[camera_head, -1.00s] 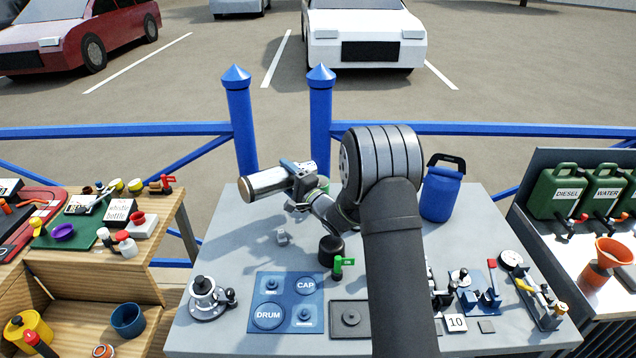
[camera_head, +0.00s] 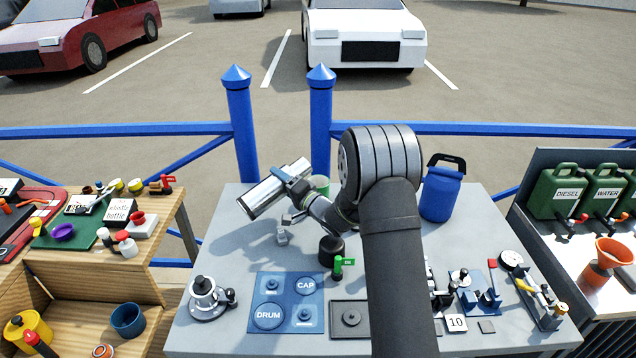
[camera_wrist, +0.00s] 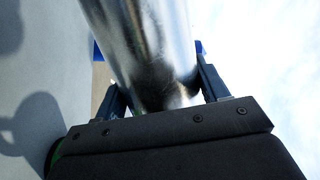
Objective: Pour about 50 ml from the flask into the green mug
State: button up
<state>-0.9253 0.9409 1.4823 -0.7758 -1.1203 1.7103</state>
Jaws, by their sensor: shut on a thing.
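My gripper (camera_head: 290,178) is shut on the silver flask (camera_head: 262,196), holding it in the air over the grey table. The flask is tilted, its left end lower and its right end higher, close to the green mug. In the wrist view the flask (camera_wrist: 145,45) runs between the two fingers of my gripper (camera_wrist: 162,88). The green mug (camera_head: 321,184) stands behind the gripper, mostly hidden by it and my arm; only a pale green part of its side shows. Its inside and any liquid cannot be seen.
A black round object (camera_head: 331,250) and a green-handled valve (camera_head: 341,266) stand in front of the gripper. A blue container (camera_head: 441,192) stands to the right. The blue DRUM/CAP mat (camera_head: 287,290) lies in front. The table's left back area is clear.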

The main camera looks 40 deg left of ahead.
jog(key=shift+w+f+n, duration=0.1)
jog(key=shift+w+n, duration=0.1)
jog(key=shift+n, duration=0.7)
dwell(1.4)
